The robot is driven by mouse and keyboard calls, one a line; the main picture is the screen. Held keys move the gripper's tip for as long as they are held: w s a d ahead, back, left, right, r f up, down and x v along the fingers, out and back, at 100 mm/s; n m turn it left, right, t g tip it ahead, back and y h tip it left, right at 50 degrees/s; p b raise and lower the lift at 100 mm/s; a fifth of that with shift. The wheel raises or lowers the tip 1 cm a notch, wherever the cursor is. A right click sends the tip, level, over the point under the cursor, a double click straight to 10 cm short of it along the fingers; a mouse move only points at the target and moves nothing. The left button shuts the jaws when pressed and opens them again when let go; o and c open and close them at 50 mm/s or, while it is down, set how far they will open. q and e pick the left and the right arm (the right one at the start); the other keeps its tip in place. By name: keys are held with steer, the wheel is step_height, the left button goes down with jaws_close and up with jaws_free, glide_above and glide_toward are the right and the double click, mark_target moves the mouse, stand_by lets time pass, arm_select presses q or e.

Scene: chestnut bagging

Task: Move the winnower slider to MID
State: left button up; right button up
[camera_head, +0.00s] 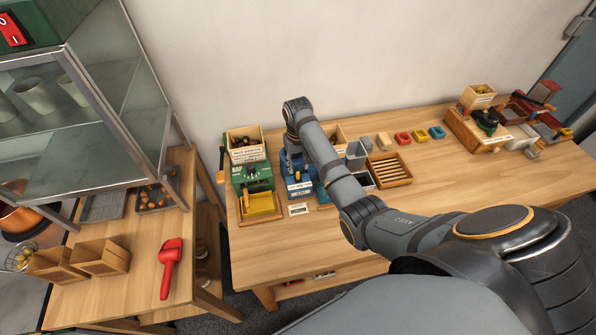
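My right arm reaches from the lower right across the table to the back. Its far end, with the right gripper (291,152), hangs down at a blue machine (299,188) with a white label. The fingers are too small and hidden to tell open from shut, or whether they touch anything. The arm covers part of the blue machine. A green machine (252,178) stands to its left, with a wooden box of dark chestnuts (245,146) on top and a yellow tray (260,205) in front. I cannot make out a slider or its setting. My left gripper is not in view.
A wooden tray with slats (390,170) and small coloured blocks (403,138) lie right of the arm. More devices (485,125) stand at the far right. A side table at left holds a red scoop (170,266) and wooden boxes (100,257). The table's front is mostly clear.

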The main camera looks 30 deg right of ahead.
mark_target(299, 173)
step_height(299, 173, up, 7)
steer(key=shift+r, duration=0.2)
steer(key=shift+s+d, duration=0.1)
steer(key=shift+d, duration=0.05)
stand_by(0.3)
